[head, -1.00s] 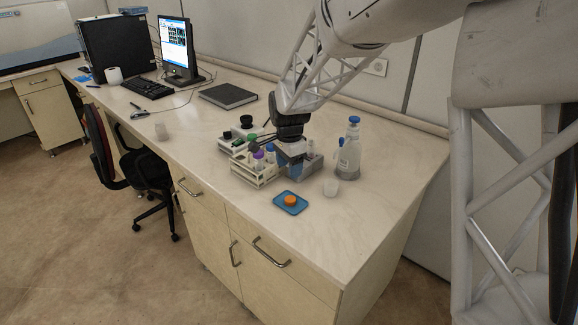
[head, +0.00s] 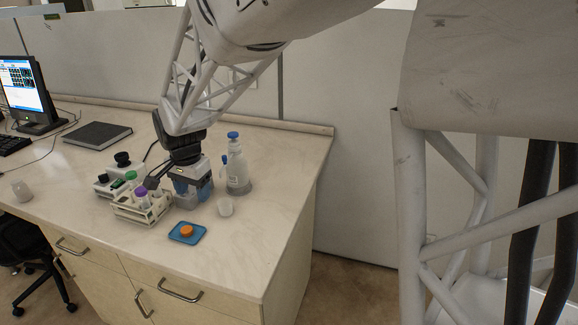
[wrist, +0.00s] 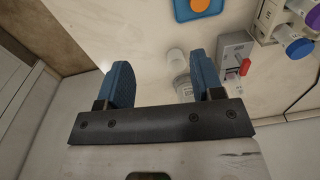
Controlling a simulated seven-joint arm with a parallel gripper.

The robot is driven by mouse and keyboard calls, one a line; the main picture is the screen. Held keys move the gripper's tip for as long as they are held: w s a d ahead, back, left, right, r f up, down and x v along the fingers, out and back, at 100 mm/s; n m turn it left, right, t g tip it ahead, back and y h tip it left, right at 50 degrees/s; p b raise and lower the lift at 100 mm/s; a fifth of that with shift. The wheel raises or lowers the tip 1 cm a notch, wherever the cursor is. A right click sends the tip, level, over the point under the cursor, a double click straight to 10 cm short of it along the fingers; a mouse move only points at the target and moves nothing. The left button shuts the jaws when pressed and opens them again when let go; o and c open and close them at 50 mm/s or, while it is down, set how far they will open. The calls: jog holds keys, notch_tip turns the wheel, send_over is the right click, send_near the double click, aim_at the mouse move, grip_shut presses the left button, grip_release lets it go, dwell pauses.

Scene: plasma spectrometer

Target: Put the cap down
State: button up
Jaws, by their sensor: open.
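The orange cap (head: 187,230) lies on a small blue tray (head: 198,240) near the front of the bench. In the wrist view the cap (wrist: 200,4) shows at the top edge, on the blue tray (wrist: 182,13). My gripper (head: 192,188) is open above the bench, behind the tray and beside the tube rack. In the wrist view its two blue fingers (wrist: 162,80) are apart with nothing held between them. The cap is apart from the fingers.
A white tube rack (head: 152,216) with colored caps stands left of my gripper. A wash bottle (head: 237,168) with a blue top and a small white cup (head: 225,207) stand to the right. A dark notebook (head: 97,135) lies further left.

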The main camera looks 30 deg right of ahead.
jog(key=s+d+r+n, duration=0.1)
jog(key=s+d+n, duration=0.2)
jog(key=s, duration=0.7)
jog(key=s+d+r+n+t, duration=0.1)
jog(key=s+d+r+n, duration=0.1)
jog(key=s, duration=0.8)
jog(key=s+d+r+n+t, duration=0.1)
jog(key=s+d+n, duration=0.3)
jog(key=s, duration=0.7)
jog(key=shift+d+r+n, duration=0.3)
jog(key=shift+d+r, duration=0.3)
jog(key=shift+d, duration=0.2)
